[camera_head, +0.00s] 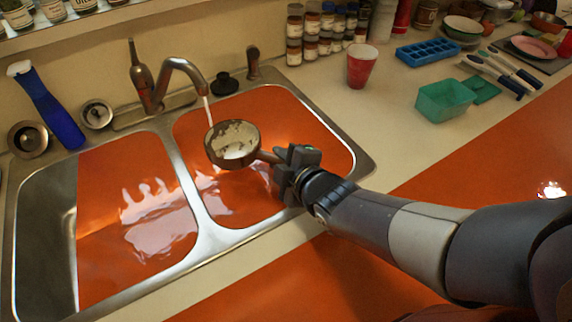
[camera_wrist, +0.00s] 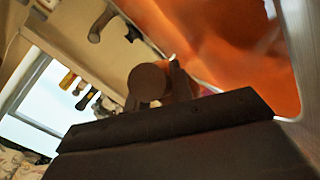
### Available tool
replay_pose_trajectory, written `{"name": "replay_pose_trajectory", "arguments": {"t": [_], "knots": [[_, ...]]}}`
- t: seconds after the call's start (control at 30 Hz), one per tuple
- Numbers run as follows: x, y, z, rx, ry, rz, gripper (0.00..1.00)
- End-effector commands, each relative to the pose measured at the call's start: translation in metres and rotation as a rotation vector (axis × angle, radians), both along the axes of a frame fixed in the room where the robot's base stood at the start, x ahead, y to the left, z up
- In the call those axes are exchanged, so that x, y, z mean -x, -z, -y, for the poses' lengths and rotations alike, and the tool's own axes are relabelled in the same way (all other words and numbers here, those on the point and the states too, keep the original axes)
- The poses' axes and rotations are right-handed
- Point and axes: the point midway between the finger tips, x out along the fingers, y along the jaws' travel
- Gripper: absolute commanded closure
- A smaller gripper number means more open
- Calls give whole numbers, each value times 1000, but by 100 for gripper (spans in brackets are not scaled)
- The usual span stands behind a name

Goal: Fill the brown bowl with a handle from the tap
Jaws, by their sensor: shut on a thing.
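The brown bowl with a handle (camera_head: 216,158) is held over the right basin of the sink in the head view. Its mouth faces up, and pale patches show inside; I cannot tell how much water it holds. My gripper (camera_head: 279,163) is shut on its handle (camera_head: 267,156), to the right of the bowl. The tap (camera_head: 181,66) stands behind the sink. A thin stream of water (camera_head: 207,110) runs from its spout and meets the bowl near its far left rim. In the wrist view a round brown end (camera_wrist: 148,82) shows beyond the dark gripper body; the bowl's inside is hidden there.
The sink (camera_head: 190,180) has two orange-looking basins with a metal divider. A blue-handled brush (camera_head: 52,110) lies at the left. A red cup (camera_head: 361,66), green container (camera_head: 446,100) and blue ice tray (camera_head: 427,51) stand on the right counter. Spice jars (camera_head: 310,35) line the back.

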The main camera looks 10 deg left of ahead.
Motion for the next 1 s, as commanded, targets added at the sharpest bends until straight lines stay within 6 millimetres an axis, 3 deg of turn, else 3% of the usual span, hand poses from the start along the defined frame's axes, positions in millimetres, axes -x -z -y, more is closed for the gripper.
{"name": "replay_pose_trajectory", "arguments": {"t": [1.0], "knots": [[-70,26,-68,-2,0,3,100]]}}
